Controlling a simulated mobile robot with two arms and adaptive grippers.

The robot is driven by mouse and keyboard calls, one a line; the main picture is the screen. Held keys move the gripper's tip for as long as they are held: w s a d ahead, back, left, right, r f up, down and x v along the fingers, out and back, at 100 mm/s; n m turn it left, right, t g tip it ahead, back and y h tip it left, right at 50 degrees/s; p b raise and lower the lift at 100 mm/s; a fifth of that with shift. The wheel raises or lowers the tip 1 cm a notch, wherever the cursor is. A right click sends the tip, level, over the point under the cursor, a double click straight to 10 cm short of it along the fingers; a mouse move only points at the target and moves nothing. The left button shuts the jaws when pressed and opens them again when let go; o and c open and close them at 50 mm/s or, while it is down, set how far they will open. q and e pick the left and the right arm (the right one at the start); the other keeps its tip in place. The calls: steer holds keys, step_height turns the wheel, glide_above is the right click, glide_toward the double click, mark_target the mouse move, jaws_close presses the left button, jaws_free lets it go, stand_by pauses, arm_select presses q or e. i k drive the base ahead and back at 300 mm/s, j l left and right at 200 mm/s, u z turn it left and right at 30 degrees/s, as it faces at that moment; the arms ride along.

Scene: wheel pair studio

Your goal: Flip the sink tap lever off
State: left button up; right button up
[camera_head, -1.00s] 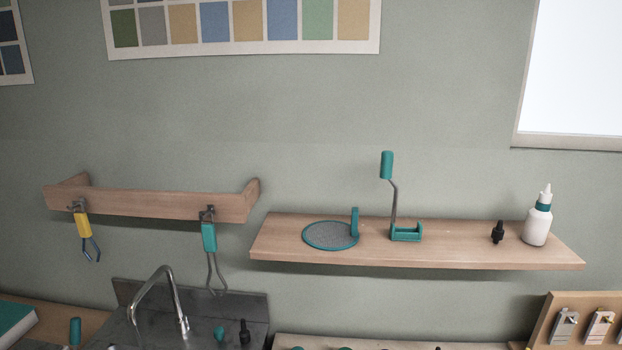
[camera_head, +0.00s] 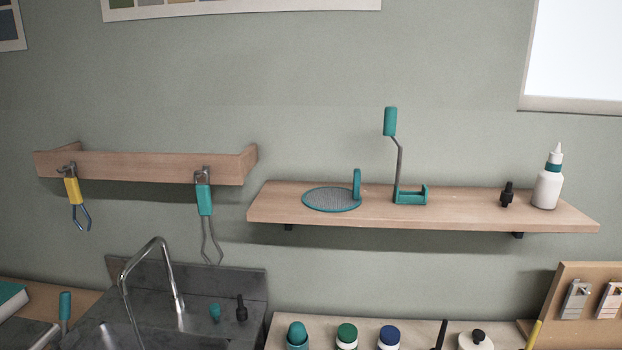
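The chrome tap (camera_head: 128,280) rises at the lower left, its tall curved neck standing over the grey sink (camera_head: 190,272). A thin metallic piece (camera_head: 109,336) shows at the bottom edge left of the spout; I cannot tell whether it is the lever. A small teal knob-like thing (camera_head: 215,312) and a black piece (camera_head: 241,309) stand on the sink's right side. The lower part of the tap and sink is cut off by the frame. Neither of my grippers is in view.
A wooden shelf (camera_head: 470,210) holds a teal-rimmed mesh disc (camera_head: 332,201), a teal stand (camera_head: 410,196) and a white bottle (camera_head: 547,190). A rack (camera_head: 140,166) with two hanging tools is above the sink. Several jars stand on the counter (camera_head: 415,328).

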mark_target(65, 307)
steer(key=u, duration=1.45)
